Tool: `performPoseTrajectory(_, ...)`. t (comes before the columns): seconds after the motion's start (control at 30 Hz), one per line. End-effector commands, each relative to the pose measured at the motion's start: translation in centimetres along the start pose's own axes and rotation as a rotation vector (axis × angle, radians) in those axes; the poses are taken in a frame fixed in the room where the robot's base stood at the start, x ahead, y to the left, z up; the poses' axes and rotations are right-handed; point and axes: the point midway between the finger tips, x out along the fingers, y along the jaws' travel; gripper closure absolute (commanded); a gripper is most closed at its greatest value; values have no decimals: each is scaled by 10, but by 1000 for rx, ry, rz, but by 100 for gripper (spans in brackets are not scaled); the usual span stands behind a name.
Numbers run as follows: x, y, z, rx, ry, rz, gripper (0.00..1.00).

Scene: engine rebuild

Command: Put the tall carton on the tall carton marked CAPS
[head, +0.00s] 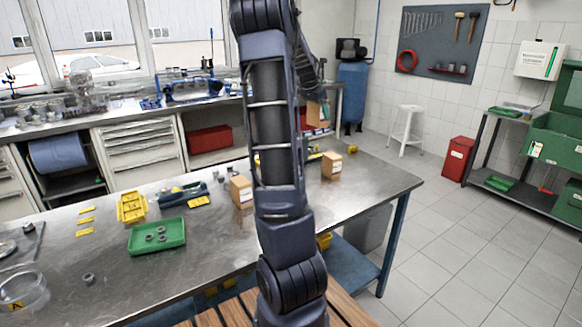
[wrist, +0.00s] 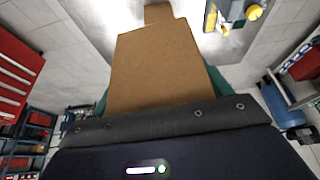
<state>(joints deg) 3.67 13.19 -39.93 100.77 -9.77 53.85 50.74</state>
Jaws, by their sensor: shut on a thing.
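My gripper (wrist: 160,92) is shut on a brown tall carton (wrist: 160,62), which fills the middle of the wrist view. In the head view this carton (head: 317,112) hangs above the steel table, right of my arm. Another carton with a white label (head: 331,166) stands on the table below it and a little to the right. A third carton (head: 241,192) stands left of my arm, partly hidden by it. The labels are too small to read, so I cannot tell which is marked CAPS. One carton (wrist: 158,12) shows beyond the held one in the wrist view.
The steel table (head: 205,245) also bears a green tray (head: 157,237) with several metal parts, a yellow bin (head: 132,207) and yellow labels. A white stool (head: 404,128) and a red cabinet (head: 458,158) stand on the floor beyond.

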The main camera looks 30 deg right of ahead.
Motion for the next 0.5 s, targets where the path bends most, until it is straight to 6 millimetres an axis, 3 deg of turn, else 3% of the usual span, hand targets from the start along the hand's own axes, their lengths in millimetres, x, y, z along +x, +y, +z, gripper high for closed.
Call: performPoseTrajectory(0.5, -61, -25, 74, 25, 0, 2, 54)
